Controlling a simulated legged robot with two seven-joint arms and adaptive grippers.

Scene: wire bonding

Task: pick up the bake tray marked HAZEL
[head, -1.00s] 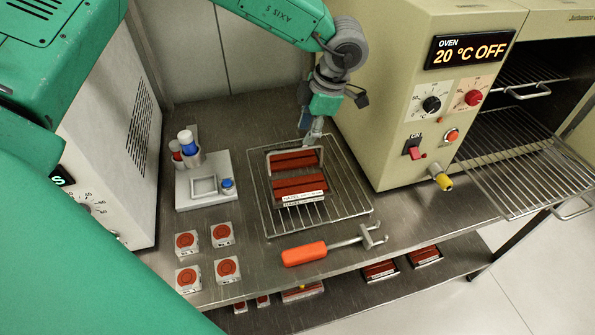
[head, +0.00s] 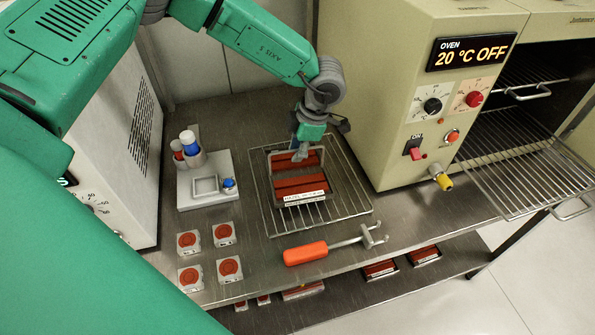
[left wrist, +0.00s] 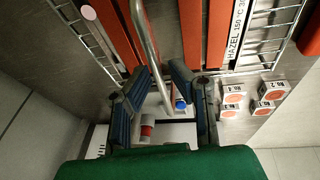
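The bake tray marked HAZEL (head: 302,198) lies on a wire rack on the steel bench, with dark red strips in it and a white label at its front. In the left wrist view its label (left wrist: 237,45) reads "HAZEL 150 °C". A grey metal handle bar (left wrist: 143,30) arches over the tray. My left gripper (head: 300,157) is low over the back of the tray, at the handle. In the left wrist view my left gripper (left wrist: 161,72) has its fingers apart, with the bar running between them and a gap still showing. My right gripper is out of view.
The wire rack (head: 355,205) stands beside the beige oven (head: 400,155), which reads 20 °C OFF. An orange-handled tool (head: 306,252) lies in front. Several small red-disc boxes (head: 224,234) and a dispenser stand (head: 207,192) are at left. An oven shelf (head: 525,160) juts out at right.

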